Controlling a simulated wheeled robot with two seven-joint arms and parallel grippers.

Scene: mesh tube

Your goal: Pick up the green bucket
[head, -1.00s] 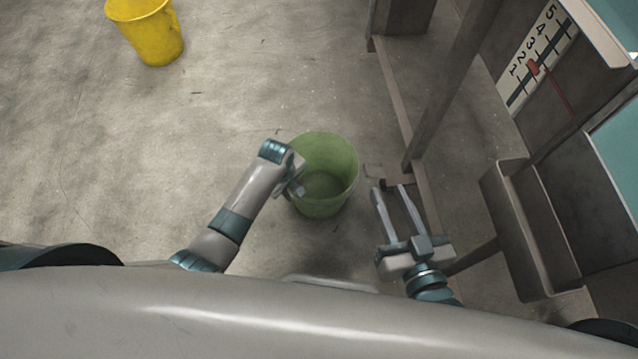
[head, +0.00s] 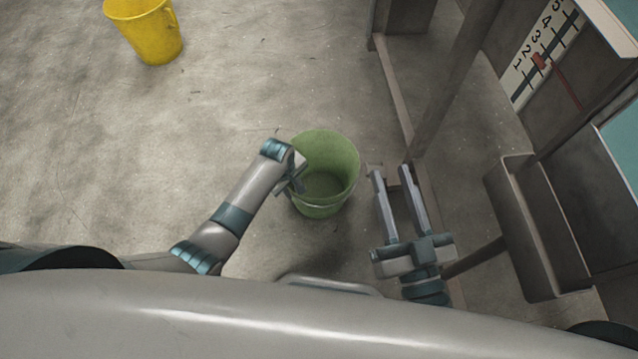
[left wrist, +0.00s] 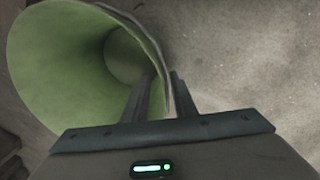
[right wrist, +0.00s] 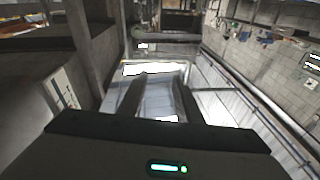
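The green bucket (head: 323,195) stands upright on the concrete floor near the middle of the head view. Its open mouth also shows in the left wrist view (left wrist: 75,70). My left gripper (head: 292,188) is at the bucket's left rim. In the left wrist view its fingers (left wrist: 160,80) straddle the rim, one inside and one outside, with a gap between them. My right gripper (head: 391,172) is open and empty, to the right of the bucket and apart from it. In the right wrist view its fingers (right wrist: 160,80) are spread with nothing between them.
A yellow bucket (head: 146,30) stands far left on the floor. A metal frame with a post (head: 440,95) and a trough (head: 535,225) stands on the right, close to my right gripper. A numbered scale (head: 543,55) is at upper right. Floor left of the green bucket is clear.

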